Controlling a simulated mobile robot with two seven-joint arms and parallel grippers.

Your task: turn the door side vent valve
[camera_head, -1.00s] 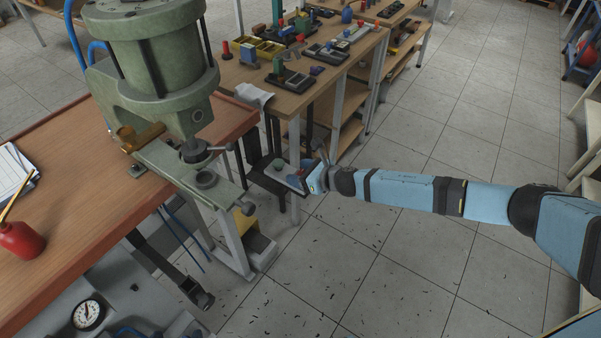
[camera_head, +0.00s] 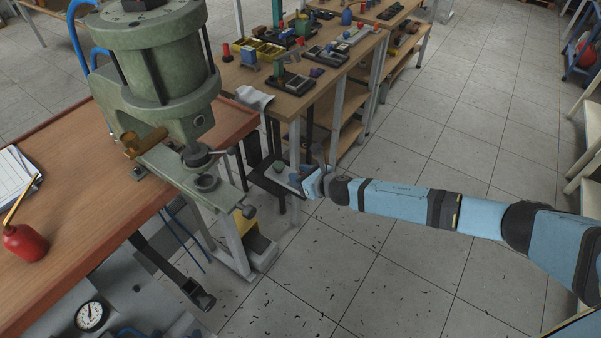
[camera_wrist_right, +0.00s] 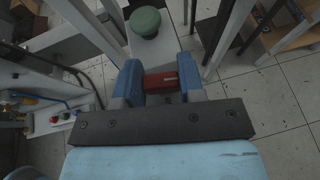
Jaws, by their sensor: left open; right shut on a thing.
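My right gripper (camera_wrist_right: 160,84) is shut on a red block-like part (camera_wrist_right: 163,80), which sits between its two blue fingers in the right wrist view. I cannot tell for sure that this part is the vent valve's handle. In the head view my right gripper (camera_head: 309,181) is at a low grey plate beside the green press (camera_head: 160,60). The red part is not clear in the head view. My left gripper is not in view.
A wooden bench (camera_head: 70,215) with a red oil can (camera_head: 25,242) is at the left. A workbench (camera_head: 300,95) with small parts stands behind the gripper. A pressure gauge (camera_head: 90,315) is at the bottom left. Open tiled floor (camera_head: 440,135) lies to the right.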

